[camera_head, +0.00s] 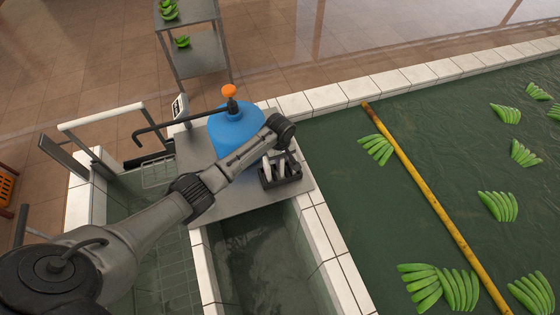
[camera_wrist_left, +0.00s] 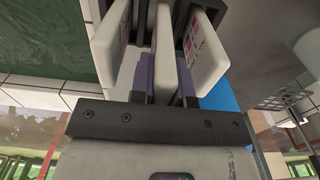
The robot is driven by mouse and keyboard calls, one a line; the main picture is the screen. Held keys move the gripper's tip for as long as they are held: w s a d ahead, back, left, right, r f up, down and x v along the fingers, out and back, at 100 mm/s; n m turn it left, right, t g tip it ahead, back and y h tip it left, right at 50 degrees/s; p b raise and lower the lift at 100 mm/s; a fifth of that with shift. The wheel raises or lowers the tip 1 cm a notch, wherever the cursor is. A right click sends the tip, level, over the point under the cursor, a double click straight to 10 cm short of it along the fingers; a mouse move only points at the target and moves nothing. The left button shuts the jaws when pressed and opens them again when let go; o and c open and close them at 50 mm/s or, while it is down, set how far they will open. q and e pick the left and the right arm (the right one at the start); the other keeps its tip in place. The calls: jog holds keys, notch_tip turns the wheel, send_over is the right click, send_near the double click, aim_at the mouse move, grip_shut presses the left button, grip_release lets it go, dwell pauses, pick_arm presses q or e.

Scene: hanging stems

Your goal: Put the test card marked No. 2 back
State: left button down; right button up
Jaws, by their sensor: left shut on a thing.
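A small dark rack (camera_head: 283,183) stands on the grey metal shelf, with white cards (camera_head: 267,170) upright in it. My left gripper (camera_head: 281,153) is over the rack, pointing down. In the left wrist view my left gripper (camera_wrist_left: 165,82) is shut on the middle white card (camera_wrist_left: 165,50), which stands between two other white cards. The left card (camera_wrist_left: 108,45) and the right card (camera_wrist_left: 208,52) carry pink colour patches. The dark rack frame (camera_wrist_left: 180,15) shows around their far ends. No card number is legible, and I cannot tell whether the held card is fully seated.
A blue jug (camera_head: 232,130) with an orange top stands on the grey shelf (camera_head: 230,205) close behind my arm. A small scale display (camera_head: 180,107) is at its left.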

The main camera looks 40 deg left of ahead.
pick_arm(q)
jog(key=shift+f, duration=1.35)
jog(key=shift+f, duration=0.15)
jog(key=c, duration=1.1)
grip_release()
